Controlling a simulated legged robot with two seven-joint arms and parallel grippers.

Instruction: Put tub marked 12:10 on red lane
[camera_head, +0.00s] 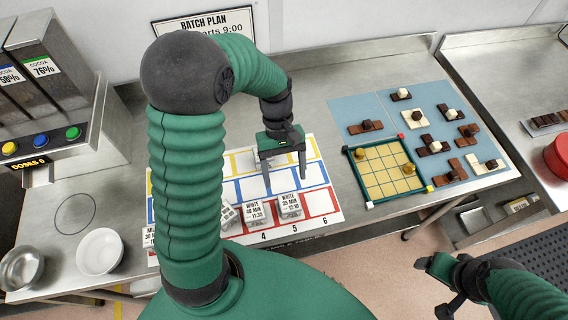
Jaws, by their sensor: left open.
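The tub marked 12:10 (289,205) is small and white, labelled WHITE 35 MIN. It appears to stand upright on the red lane (320,201), the front row of the lane mat, behind number 5. My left gripper (285,176) is open and empty, fingers down, above the mat just behind that tub and apart from it. A tub marked 11:35 (255,211) stands to its left, and a tilted tub (229,215) is left of that, partly hidden by my arm. My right gripper (434,287) looks open and empty, off the table's front at lower right.
Another tub (149,236) shows at the mat's left edge. A green-framed grid tray (347,165) and a blue mat (350,110) with chocolate pieces lie right. White (99,252) and steel bowls (21,268) and a cocoa dispenser (45,150) are left. Red cell 6 is clear.

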